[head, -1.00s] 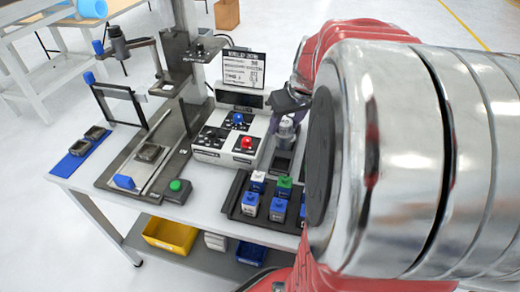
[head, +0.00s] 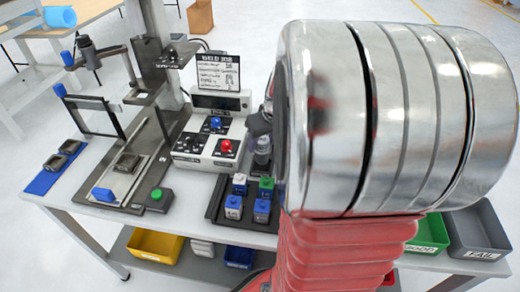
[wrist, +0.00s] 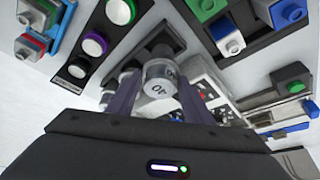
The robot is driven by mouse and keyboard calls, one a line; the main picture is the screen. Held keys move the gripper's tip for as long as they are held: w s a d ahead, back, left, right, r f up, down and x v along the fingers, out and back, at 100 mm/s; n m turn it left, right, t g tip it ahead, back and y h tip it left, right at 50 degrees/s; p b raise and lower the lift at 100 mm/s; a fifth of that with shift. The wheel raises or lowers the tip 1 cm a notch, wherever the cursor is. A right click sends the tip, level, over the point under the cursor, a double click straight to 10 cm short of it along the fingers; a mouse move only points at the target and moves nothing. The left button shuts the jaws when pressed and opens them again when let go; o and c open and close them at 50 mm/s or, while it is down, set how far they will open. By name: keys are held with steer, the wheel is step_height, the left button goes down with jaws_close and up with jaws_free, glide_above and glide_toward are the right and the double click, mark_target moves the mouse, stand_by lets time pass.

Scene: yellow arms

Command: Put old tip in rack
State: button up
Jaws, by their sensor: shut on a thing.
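My gripper (wrist: 158,100) is shut on a silver cylindrical piece (wrist: 160,80) with dark marks on its face, between two purple fingers in the wrist view. I take it to be the old tip. In the head view the piece (head: 263,145) shows just right of the control box, below my dark gripper (head: 262,122), partly hidden by my arm. A dark square holder lies close under the piece; I cannot tell if they touch. In the wrist view a black rack (wrist: 78,70) with round white-topped pieces stands to the left. I cannot tell which holder is the task's rack.
The control box (head: 202,155) has blue and red knobs. A black tray (head: 217,207) of blue, white and green blocks is in front. A green GOOD bin (head: 427,232) and a grey FAIL bin (head: 477,225) are at right. A fixture with a post stands left.

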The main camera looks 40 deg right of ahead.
mark_target(263, 150)
steer(key=shift+f, duration=1.85)
steer(key=o, duration=1.4)
steer(key=shift+c, duration=0.2)
steer(key=shift+r, duration=0.1)
steer(key=v, duration=1.2)
